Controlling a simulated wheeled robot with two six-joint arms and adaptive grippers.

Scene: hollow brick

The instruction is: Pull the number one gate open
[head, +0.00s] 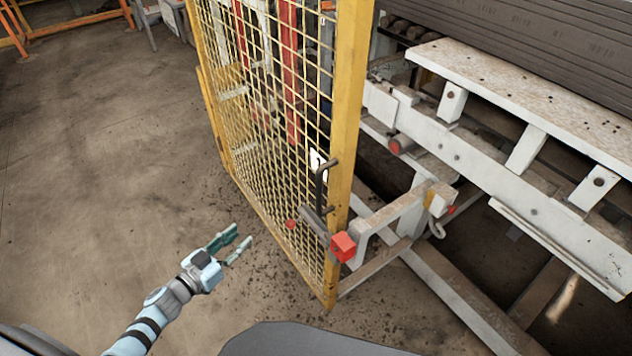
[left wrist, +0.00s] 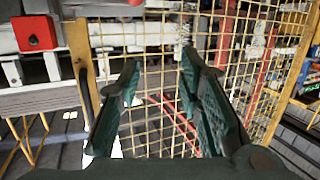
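The gate (head: 345,120) is a yellow frame with yellow wire mesh in the middle of the head view. A dark upright handle (head: 320,187) is on its near post, beside a small white plate (head: 317,163) with a dark mark. A red block (head: 343,246) sits low at the post; a red block also shows in the left wrist view (left wrist: 34,33). My left gripper (head: 244,241) is open and empty, to the left of the gate and apart from the handle. In the left wrist view its fingers (left wrist: 158,88) are spread before the mesh. My right gripper is not in view.
A white steel conveyor frame (head: 470,150) with dark stacked slabs (head: 540,40) stands to the right behind the gate. Bare concrete floor (head: 100,170) lies open on the left. Orange rails (head: 70,22) stand at the far left.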

